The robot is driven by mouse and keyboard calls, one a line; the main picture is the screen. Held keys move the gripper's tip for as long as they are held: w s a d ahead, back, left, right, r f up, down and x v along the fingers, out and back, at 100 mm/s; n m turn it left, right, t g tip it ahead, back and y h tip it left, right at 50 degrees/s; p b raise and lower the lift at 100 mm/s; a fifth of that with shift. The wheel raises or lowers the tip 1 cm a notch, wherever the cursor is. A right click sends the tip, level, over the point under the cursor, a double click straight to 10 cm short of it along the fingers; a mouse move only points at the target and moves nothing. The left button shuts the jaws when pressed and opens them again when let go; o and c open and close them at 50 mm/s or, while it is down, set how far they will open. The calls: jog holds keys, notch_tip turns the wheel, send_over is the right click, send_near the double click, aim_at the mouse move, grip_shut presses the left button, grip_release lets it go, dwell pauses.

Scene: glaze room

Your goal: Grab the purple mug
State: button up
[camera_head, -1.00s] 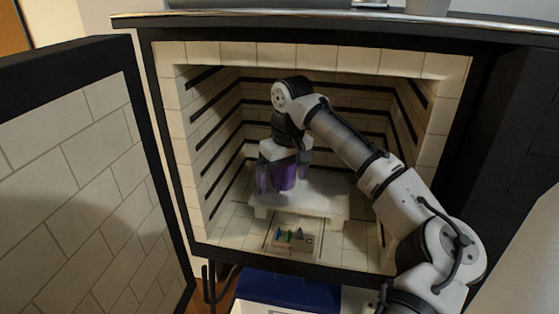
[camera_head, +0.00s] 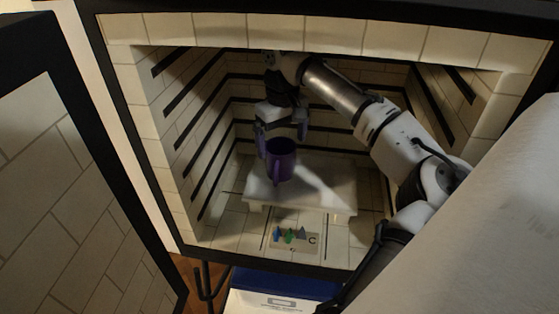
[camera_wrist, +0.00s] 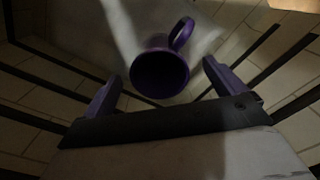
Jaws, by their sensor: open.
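The purple mug (camera_head: 281,160) stands upright on a white shelf (camera_head: 318,190) inside the kiln. My gripper (camera_head: 283,143) is at the mug, pointing down, with its fingers apart. In the wrist view the mug (camera_wrist: 160,72) shows its dark open mouth, with its handle toward the upper right. The two purple-tinted fingers of my gripper (camera_wrist: 160,84) are on either side of the mug's near part, with gaps visible, so they do not grip it.
The kiln's tiled walls with dark grooves (camera_head: 202,130) surround my arm closely. An open kiln door (camera_head: 75,190) stands at the left. A small plaque with coloured cone shapes (camera_head: 296,237) lies on the kiln floor before the shelf. A blue-lidded box (camera_head: 285,284) is below the opening.

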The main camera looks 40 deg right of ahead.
aim_at(282, 154)
jog(key=shift+w+d+f+p, duration=0.15)
jog(key=shift+f+p, duration=0.2)
jog(key=shift+f, duration=0.95)
jog(key=shift+w+d+f+p, duration=0.1)
jog(key=shift+f+p, duration=0.25)
jog(key=shift+f, duration=0.9)
jog(key=c, duration=1.3)
